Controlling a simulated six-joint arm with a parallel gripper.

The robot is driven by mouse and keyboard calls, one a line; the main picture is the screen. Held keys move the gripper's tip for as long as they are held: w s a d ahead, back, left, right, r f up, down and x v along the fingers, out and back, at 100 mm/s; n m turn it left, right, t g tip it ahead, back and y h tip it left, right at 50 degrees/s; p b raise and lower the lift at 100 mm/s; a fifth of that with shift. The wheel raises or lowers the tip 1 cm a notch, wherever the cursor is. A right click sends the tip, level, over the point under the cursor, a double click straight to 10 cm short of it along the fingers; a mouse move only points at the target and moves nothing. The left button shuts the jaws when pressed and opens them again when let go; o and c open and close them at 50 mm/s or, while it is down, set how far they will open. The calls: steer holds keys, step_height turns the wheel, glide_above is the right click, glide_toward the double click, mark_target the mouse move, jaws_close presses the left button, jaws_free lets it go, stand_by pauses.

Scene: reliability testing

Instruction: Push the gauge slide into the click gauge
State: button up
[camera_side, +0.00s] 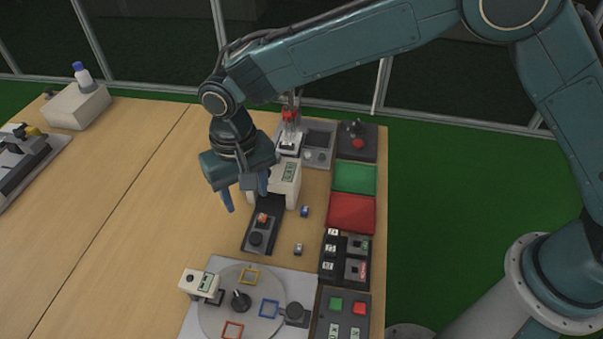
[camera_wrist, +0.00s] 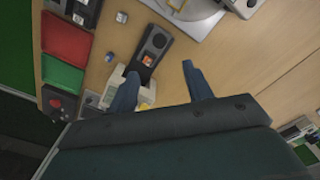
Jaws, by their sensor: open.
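The click gauge (camera_side: 287,187) is a white box with a small display, standing right of my gripper in the side view. In the wrist view the click gauge (camera_wrist: 117,87) is partly hidden behind a finger. The dark gauge slide (camera_side: 268,214) sticks out of its front and carries an orange block (camera_side: 262,218) and a round black knob (camera_side: 256,238). The slide (camera_wrist: 153,48) also shows in the wrist view, above the fingertips. My gripper (camera_side: 246,194) is open and empty, above the table beside the gauge. Its blue fingers (camera_wrist: 160,71) are spread apart.
Small blocks (camera_side: 304,211) (camera_side: 298,249) lie right of the slide. Green (camera_side: 355,177) and red (camera_side: 351,213) trays and button boxes line the right edge. A round turntable (camera_side: 225,305) stands in front. The table on the left (camera_side: 130,200) is mostly clear.

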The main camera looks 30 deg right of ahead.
mark_target(255, 237)
step_height(255, 237, down, 14)
steer(key=shift+r, duration=0.15)
stand_by(0.7)
